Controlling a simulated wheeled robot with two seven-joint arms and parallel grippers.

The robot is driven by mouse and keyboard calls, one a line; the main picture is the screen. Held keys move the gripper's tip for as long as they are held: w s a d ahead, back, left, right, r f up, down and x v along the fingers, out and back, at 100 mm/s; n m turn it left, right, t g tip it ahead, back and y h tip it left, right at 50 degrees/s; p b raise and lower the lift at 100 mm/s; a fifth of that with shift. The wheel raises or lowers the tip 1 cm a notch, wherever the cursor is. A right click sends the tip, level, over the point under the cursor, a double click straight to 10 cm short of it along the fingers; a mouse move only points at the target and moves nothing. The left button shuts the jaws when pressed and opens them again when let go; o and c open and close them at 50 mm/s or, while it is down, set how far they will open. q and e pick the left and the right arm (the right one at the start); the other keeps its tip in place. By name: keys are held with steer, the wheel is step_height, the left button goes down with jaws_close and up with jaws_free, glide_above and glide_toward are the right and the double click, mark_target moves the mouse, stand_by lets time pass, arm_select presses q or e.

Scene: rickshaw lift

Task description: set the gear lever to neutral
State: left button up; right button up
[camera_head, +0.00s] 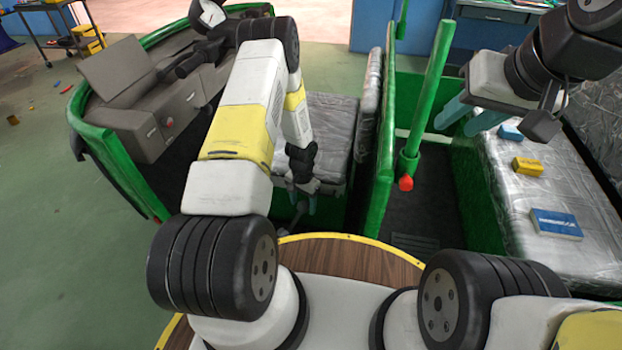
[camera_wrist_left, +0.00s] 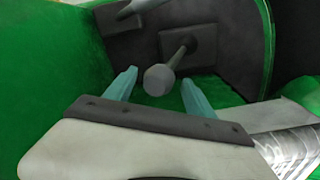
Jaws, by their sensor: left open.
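In the left wrist view a lever with a round grey knob (camera_wrist_left: 159,80), which looks like the gear lever, stands out from a dark plate (camera_wrist_left: 203,50). I cannot make out the lever in the head view, and its gear position cannot be read. My left gripper (camera_head: 303,207) is low inside the green vehicle, by the seat. In its wrist view the teal fingers are open, with the knob appearing between the fingertips; whether they touch cannot be told. My right gripper (camera_head: 455,128) is open and empty, raised right of the green post.
A second grey lever (camera_wrist_left: 135,8) is at the top of the wrist view. A green post (camera_head: 427,95) with a red tip rises mid-vehicle. The wrapped right seat (camera_head: 520,190) holds a yellow box (camera_head: 528,166) and blue boxes (camera_head: 556,223). The dashboard (camera_head: 165,105) is at left.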

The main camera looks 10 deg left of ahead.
arm_select(q)
steer(key=shift+f, duration=0.35)
jaws_close()
steer(key=a+r+h, duration=0.1)
steer(key=a+h, duration=0.3)
steer(key=a, duration=0.6)
steer(key=shift+a+r, duration=0.25)
stand_by(0.3)
